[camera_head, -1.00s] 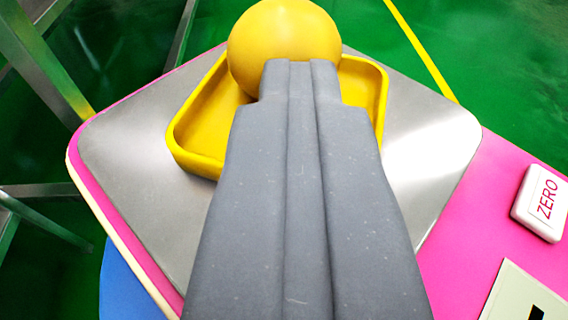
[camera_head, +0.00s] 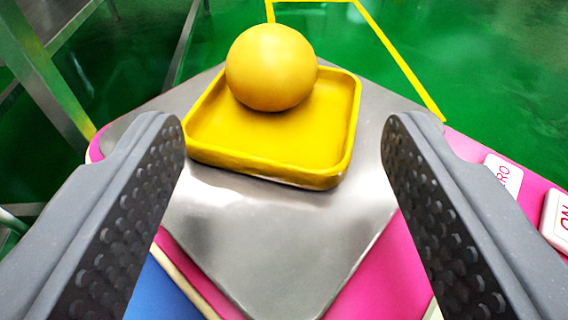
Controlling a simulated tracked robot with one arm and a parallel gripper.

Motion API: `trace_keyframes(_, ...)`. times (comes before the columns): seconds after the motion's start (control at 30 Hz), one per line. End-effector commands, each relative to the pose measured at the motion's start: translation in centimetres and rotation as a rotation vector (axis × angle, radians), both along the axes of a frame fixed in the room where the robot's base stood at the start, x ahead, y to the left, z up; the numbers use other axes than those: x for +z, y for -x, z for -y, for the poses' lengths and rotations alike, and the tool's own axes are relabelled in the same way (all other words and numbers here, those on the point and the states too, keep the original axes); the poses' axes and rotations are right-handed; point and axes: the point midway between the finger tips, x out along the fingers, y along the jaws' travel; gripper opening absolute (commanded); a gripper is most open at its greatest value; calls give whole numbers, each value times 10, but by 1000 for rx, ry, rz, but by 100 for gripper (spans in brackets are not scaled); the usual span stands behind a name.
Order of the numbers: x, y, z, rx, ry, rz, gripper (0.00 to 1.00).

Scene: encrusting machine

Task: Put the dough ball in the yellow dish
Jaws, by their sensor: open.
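The dough ball (camera_head: 271,67) is a smooth yellow sphere. It sits inside the yellow dish (camera_head: 262,165), a shallow square tray with rounded corners, towards its far left part. My gripper (camera_head: 285,140) is wide open and empty. Its two grey fingers, with dark studded inner faces, stand left and right of the dish's near side, apart from the ball.
The dish stands on a square metal plate (camera_head: 270,240) on a pink scale body (camera_head: 380,275). White buttons (camera_head: 503,175) are at the right. A metal frame (camera_head: 45,75) stands at the left. The green floor has yellow lines.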

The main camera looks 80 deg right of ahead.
Motion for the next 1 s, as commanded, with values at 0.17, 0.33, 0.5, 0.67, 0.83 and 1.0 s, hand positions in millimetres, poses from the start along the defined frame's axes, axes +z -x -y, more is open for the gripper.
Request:
trace_keyframes(0.17, 9, 8, -37, 4, 1, 0, 58)
trace_keyframes(0.33, 15, 16, -65, 2, 2, 0, 58)
trace_keyframes(0.5, 18, 20, -83, 1, 2, 0, 58)
trace_keyframes(0.67, 19, 22, -88, 0, 1, -1, 58)
trace_keyframes(0.83, 19, 22, -89, -1, 1, -1, 58)
trace_keyframes(1.0, 19, 22, -89, -1, 1, -1, 58)
